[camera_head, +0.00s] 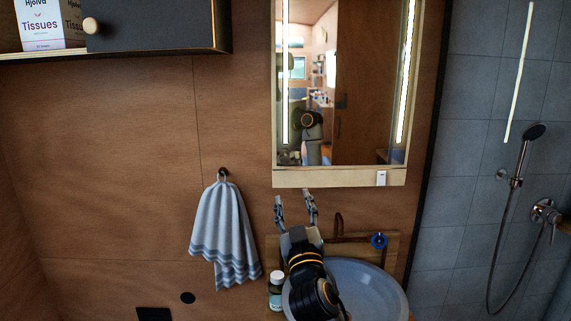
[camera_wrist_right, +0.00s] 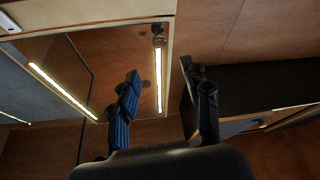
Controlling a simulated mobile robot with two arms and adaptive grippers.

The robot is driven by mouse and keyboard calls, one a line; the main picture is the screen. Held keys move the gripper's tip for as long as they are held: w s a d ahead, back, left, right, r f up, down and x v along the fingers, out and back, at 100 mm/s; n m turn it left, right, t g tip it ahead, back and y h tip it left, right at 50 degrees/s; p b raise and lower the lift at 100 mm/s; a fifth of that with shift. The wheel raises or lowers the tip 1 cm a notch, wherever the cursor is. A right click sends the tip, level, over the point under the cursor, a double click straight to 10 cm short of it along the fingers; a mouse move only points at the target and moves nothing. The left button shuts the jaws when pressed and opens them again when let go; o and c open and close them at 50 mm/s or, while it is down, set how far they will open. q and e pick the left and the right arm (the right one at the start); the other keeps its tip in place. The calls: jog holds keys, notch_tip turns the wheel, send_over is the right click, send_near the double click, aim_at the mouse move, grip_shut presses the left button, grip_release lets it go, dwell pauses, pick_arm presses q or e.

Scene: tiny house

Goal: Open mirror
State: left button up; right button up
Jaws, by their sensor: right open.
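The mirror (camera_head: 345,100) is a tall panel with a pale wood frame and two lit strips, hung on the wood wall; it looks closed. Its bottom rail (camera_head: 330,177) lies just above my right gripper (camera_head: 295,198), which is open and empty with its fingers pointing up. In the right wrist view, the mirror (camera_wrist_right: 125,55) fills the upper left. There the open right gripper (camera_wrist_right: 161,70) has one finger over the mirror and the other past its side frame (camera_wrist_right: 177,45). I cannot tell whether either finger touches it. My left gripper is not in view.
A basin (camera_head: 365,285) and a small bottle (camera_head: 276,290) are below. A towel (camera_head: 222,235) hangs at left, with a dark cabinet (camera_head: 165,25) above. A shower head (camera_head: 535,132) is at right. Bare wall separates the towel and the mirror.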

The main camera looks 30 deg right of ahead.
aim_at(285, 161)
jog(key=p+x, duration=0.1)
jog(key=x, duration=0.3)
jog(key=p+x, duration=0.2)
jog(key=x, duration=0.2)
jog(key=p+x, duration=0.1)
jog(key=x, duration=0.3)
jog(key=shift+w+d+r, duration=0.2)
jog(key=shift+w+r, duration=0.05)
jog(key=shift+r, duration=0.15)
jog(key=shift+w+d+r+p, duration=0.1)
jog(key=shift+w+d+p, duration=0.15)
jog(key=shift+w, duration=0.2)
grip_shut()
